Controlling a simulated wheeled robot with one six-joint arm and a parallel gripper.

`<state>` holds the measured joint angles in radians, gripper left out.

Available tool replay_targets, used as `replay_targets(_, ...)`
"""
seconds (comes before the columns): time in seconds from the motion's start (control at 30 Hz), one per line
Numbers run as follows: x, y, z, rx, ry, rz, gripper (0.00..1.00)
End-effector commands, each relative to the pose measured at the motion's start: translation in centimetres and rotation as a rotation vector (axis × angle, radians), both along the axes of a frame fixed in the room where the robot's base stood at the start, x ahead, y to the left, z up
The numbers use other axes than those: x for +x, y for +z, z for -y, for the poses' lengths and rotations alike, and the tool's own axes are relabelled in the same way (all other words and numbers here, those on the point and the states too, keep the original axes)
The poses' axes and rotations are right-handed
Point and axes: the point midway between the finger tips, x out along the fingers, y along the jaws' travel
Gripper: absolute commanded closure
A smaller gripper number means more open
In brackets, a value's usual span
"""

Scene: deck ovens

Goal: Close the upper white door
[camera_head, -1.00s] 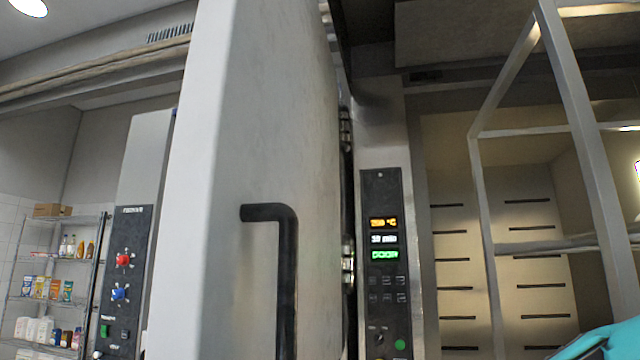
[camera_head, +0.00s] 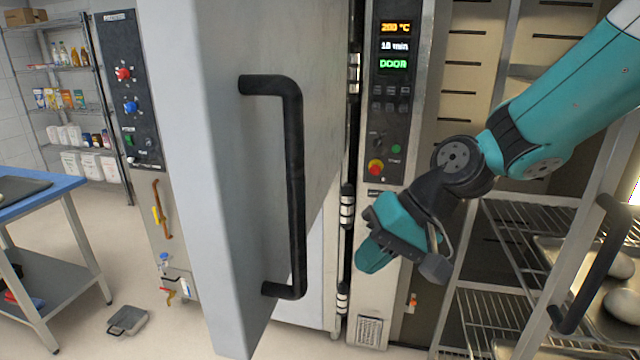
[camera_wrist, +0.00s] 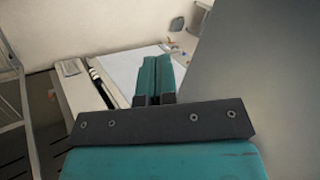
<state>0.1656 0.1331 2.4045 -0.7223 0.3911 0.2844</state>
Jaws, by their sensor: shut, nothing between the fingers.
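The upper white door (camera_head: 215,200) stands wide open and fills the middle of the head view. Its long black handle (camera_head: 295,190) is on the face turned toward me. In the wrist view a large grey surface (camera_wrist: 255,75) on the right looks like this door. My gripper (camera_head: 366,265) is to the right of the door, in front of the oven's control column, pointing down and left. Its fingers are shut and empty in the wrist view (camera_wrist: 158,72). A gap shows between gripper and door in the head view; I cannot tell the depth between them.
The control panel (camera_head: 392,95) has a lit display reading DOOR. A rack (camera_head: 520,270) with wire shelves and a dough tray stands at right, with a black handle (camera_head: 595,265) near it. A blue-topped table (camera_head: 45,195) and a floor scale (camera_head: 128,320) are left. Floor between is clear.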

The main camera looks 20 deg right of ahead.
Motion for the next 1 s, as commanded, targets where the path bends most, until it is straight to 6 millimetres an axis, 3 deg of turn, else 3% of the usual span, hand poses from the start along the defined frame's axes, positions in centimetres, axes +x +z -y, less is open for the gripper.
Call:
replay_targets(0.03,1.6,2.6,1.4,0.044,-0.088,-0.024,1.0)
replay_targets(0.1,3.4,3.5,2.9,0.1,-0.187,-0.042,1.0)
replay_targets(0.23,5.4,4.2,4.9,0.172,-0.309,-0.062,1.0)
replay_targets(0.37,6.2,4.1,5.6,0.201,-0.357,-0.068,1.0)
replay_targets(0.57,6.9,2.5,4.1,0.203,-0.356,-0.072,1.0)
replay_targets(0.93,9.6,-2.7,-0.9,0.2,-0.353,-0.073,1.0)
replay_targets(1.0,10.2,-2.3,-2.0,0.2,-0.351,-0.067,1.0)
